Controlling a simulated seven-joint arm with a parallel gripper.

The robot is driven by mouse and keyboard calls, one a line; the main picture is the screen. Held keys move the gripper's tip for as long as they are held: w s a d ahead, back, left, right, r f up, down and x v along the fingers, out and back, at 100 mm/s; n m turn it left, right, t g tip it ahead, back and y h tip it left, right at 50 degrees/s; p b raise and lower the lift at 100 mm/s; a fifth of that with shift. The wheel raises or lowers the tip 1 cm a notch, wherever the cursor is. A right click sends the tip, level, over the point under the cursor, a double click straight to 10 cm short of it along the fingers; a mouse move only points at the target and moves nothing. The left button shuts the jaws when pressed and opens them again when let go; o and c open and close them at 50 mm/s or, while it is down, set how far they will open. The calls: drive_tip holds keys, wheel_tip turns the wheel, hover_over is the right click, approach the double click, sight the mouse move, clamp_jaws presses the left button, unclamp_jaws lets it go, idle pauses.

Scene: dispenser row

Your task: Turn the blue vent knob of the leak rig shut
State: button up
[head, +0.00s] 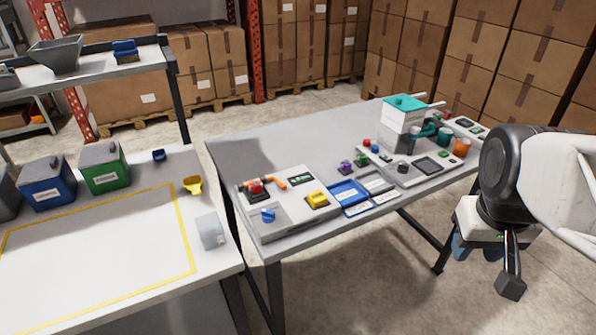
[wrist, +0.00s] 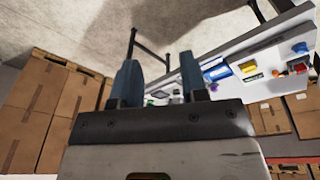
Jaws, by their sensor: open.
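The leak rig (head: 282,237) is a low grey box at the near left end of the middle table. Its blue vent knob (head: 268,215) sits on the front left of its top. It also shows as a small blue knob (wrist: 299,48) at the right edge of the wrist view. Its exact turn angle is too small to read. My gripper (head: 466,247) hangs at the right, off the table's edge and well away from the rig. In the wrist view, its two blue-grey fingers (wrist: 158,68) stand apart with nothing between them.
On the rig are a red knob (head: 255,187) and a yellow block (head: 317,200). Blue trays (head: 348,192) and a dispenser with a teal lid (head: 404,104) stand further right. A white table (head: 100,280) with jugs is at the left. The floor between my gripper and the table is clear.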

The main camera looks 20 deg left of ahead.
drive_tip(key=w+a+n+g, duration=0.1)
drive_tip(key=w+a+n, duration=0.3)
drive_tip(key=w+a, duration=0.4)
drive_tip(key=n+g+h, duration=0.1)
drive_tip(key=n+h, duration=0.3)
drive_tip(key=n, duration=0.8)
approach(267, 211)
drive_tip(key=shift+f, duration=0.45)
drive_tip(key=shift+d, duration=0.1)
drive_tip(key=shift+x, duration=3.9)
drive_tip(key=shift+d, duration=0.1)
clamp_jaws()
